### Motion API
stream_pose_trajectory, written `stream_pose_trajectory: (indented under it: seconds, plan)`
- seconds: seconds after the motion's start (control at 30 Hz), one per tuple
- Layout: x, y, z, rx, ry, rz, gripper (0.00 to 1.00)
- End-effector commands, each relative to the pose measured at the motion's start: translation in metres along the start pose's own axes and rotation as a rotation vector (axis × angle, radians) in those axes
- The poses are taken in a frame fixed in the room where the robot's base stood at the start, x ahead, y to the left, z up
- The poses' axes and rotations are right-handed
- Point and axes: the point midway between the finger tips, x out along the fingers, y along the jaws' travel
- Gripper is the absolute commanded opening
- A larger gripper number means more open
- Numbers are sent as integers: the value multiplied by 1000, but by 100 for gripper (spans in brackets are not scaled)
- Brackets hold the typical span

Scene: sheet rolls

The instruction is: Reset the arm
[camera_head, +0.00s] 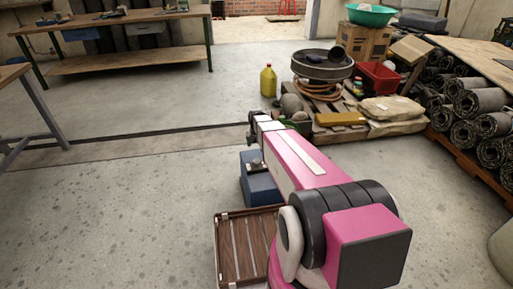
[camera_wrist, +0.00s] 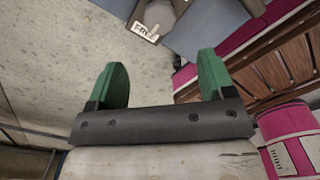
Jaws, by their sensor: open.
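My gripper (camera_wrist: 163,82) is open in the wrist view, with two green fingers held wide apart and nothing between them. The concrete floor shows behind the fingers. In the head view my pink arm stretches forward from the lower right, and its far end is small and partly hidden, so the fingers are hard to make out there.
A pallet with rolled sheets (camera_head: 480,101) stands at the right. A yellow jug (camera_head: 268,81), a red crate (camera_head: 379,77) and a green basin (camera_head: 370,15) are near the clutter. A workbench (camera_head: 120,20) stands at the back left. The floor (camera_head: 110,210) at left is clear.

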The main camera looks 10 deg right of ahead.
Motion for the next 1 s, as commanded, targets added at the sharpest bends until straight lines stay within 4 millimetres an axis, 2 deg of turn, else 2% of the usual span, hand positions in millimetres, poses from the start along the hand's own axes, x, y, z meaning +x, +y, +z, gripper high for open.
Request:
stream_pose_trajectory:
  seconds: [0.23, 0.37, 0.57, 1.0]
  plan:
    - [0, -1, -1, 10, 0, 0, 75]
    - [-5, -8, -9, 100, 0, 0, 75]
    - [-21, -30, -34, 437, -1, 1, 75]
    - [-59, -85, -96, 1371, 0, 4, 75]
